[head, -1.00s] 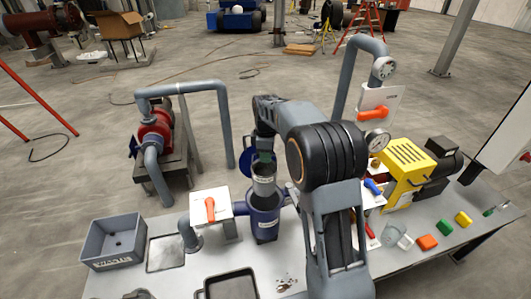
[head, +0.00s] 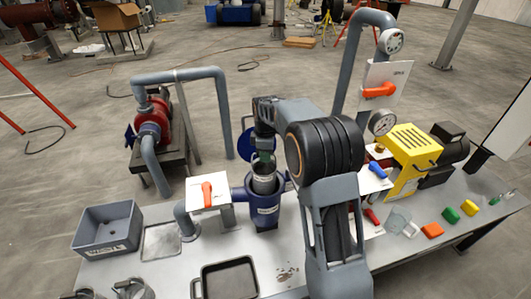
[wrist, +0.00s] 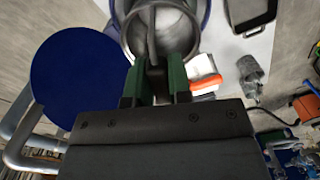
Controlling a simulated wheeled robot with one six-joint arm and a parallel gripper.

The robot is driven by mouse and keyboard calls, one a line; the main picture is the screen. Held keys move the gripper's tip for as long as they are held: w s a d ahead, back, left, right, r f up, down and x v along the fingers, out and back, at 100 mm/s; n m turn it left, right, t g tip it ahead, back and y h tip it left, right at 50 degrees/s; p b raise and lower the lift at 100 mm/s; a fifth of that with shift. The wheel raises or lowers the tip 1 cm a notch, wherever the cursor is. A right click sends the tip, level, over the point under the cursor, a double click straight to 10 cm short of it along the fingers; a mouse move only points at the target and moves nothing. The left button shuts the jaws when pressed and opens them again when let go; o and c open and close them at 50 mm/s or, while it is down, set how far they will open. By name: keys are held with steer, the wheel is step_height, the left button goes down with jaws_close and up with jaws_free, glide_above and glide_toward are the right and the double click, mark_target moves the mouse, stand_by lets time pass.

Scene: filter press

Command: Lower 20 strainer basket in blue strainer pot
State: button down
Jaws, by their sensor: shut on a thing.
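The blue strainer pot (head: 265,212) stands upright on the bench, its round blue lid (head: 262,143) swung open behind it. The lid is the large blue disc (wrist: 72,75) in the wrist view. The grey strainer basket (head: 264,180) is upright at the pot's mouth, its lower part hidden by the pot wall. My gripper (head: 263,158) is directly above it. In the wrist view my gripper (wrist: 155,82) is shut with green pads on the basket's bail handle. The basket's round rim (wrist: 128,40) lies inside the pot's blue edge (wrist: 203,18). The basket's bottom is hidden.
Left of the pot are a white plate with an orange handle (head: 207,193) and a grey waste bin (head: 106,232). A black tray (head: 226,281) lies in front. A yellow pump unit (head: 408,158) and coloured blocks are at right. My arm hides some bench.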

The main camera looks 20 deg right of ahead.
steer(key=shift+f+b, duration=3)
steer(key=shift+f, duration=1.1)
steer(key=shift+f+b, duration=2.05)
steer(key=shift+f, duration=1.45)
steer(key=c, duration=1)
jaws_free()
steer(key=shift+o, duration=0.2)
steer(key=shift+r+p, duration=3.85)
steer(key=shift+r, duration=1.15)
